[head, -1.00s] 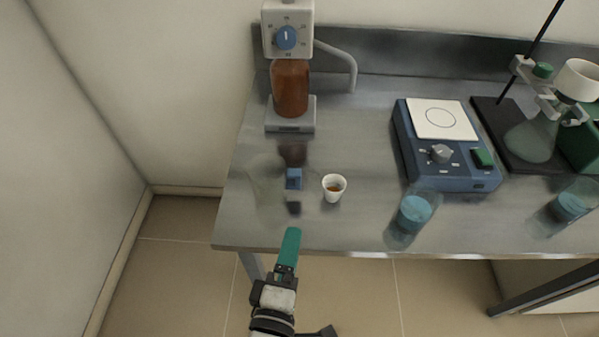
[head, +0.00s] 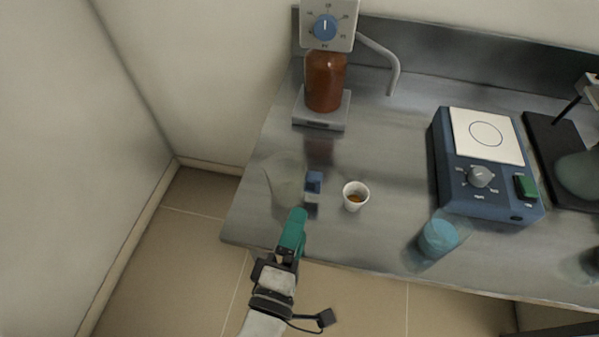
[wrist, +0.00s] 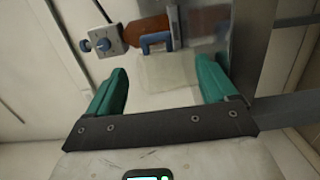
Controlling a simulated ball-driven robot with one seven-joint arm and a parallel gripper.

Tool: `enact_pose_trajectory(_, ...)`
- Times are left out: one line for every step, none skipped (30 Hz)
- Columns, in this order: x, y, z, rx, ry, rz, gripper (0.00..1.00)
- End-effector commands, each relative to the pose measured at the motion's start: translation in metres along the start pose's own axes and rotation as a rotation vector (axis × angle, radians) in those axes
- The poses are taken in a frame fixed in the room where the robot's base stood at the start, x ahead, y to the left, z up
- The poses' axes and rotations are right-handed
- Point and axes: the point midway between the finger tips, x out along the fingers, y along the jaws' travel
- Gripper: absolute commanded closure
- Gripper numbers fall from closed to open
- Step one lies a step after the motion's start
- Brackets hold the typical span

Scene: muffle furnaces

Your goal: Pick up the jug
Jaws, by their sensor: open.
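The jug (head: 286,182) is a clear, see-through vessel with a blue handle on its right, standing on the steel bench near its front left corner. Its outline is faint. In the wrist view the jug (wrist: 168,72) shows as a pale shape between and beyond the fingertips, its blue handle at its far side. My gripper (head: 297,213) has green fingers and is at the bench's front edge, just in front of the jug. It also shows in the wrist view (wrist: 162,78), open, with nothing held. Whether a finger touches the jug cannot be told.
A small white cup (head: 355,196) with brown contents stands right of the jug. Behind is a brown bottle (head: 325,84) on a grey stand. To the right are a beaker of blue liquid (head: 439,238) and a blue hotplate (head: 482,188). A wall is at left.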

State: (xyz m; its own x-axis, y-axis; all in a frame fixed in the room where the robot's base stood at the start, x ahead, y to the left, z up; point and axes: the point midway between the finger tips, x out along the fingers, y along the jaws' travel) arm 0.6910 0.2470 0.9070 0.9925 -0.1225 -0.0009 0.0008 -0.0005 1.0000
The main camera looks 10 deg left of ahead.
Motion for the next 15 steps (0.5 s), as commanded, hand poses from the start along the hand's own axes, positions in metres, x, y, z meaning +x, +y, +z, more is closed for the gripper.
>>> enact_pose_trajectory(0.000, 0.000, -0.001, -0.001, 0.001, 0.000, 0.15)
enact_pose_trajectory(0.001, 0.000, -0.001, -0.001, 0.001, 0.001, 0.15)
enact_pose_trajectory(0.004, 0.001, -0.001, -0.001, 0.001, 0.001, 0.15)
enact_pose_trajectory(0.007, 0.001, -0.001, -0.001, 0.001, 0.002, 0.15)
enact_pose_trajectory(0.011, 0.002, -0.001, 0.000, 0.001, 0.002, 0.15)
enact_pose_trajectory(0.018, 0.002, -0.001, 0.000, -0.001, 0.002, 0.15)
enact_pose_trajectory(0.022, 0.002, 0.000, -0.001, -0.001, 0.002, 0.15)
enact_pose_trajectory(0.027, 0.002, 0.000, -0.001, -0.001, 0.001, 0.15)
enact_pose_trajectory(0.034, 0.002, 0.000, -0.001, -0.002, 0.001, 0.15)
enact_pose_trajectory(0.038, 0.002, 0.000, 0.000, -0.001, 0.001, 0.15)
enact_pose_trajectory(0.042, 0.002, -0.001, -0.001, -0.001, 0.001, 0.15)
enact_pose_trajectory(0.046, 0.002, 0.000, -0.001, -0.001, 0.001, 0.15)
enact_pose_trajectory(0.049, 0.002, 0.000, 0.000, 0.000, 0.001, 0.15)
enact_pose_trajectory(0.052, 0.001, 0.000, 0.000, 0.000, 0.001, 0.15)
enact_pose_trajectory(0.054, 0.001, 0.000, 0.000, 0.000, 0.001, 0.15)
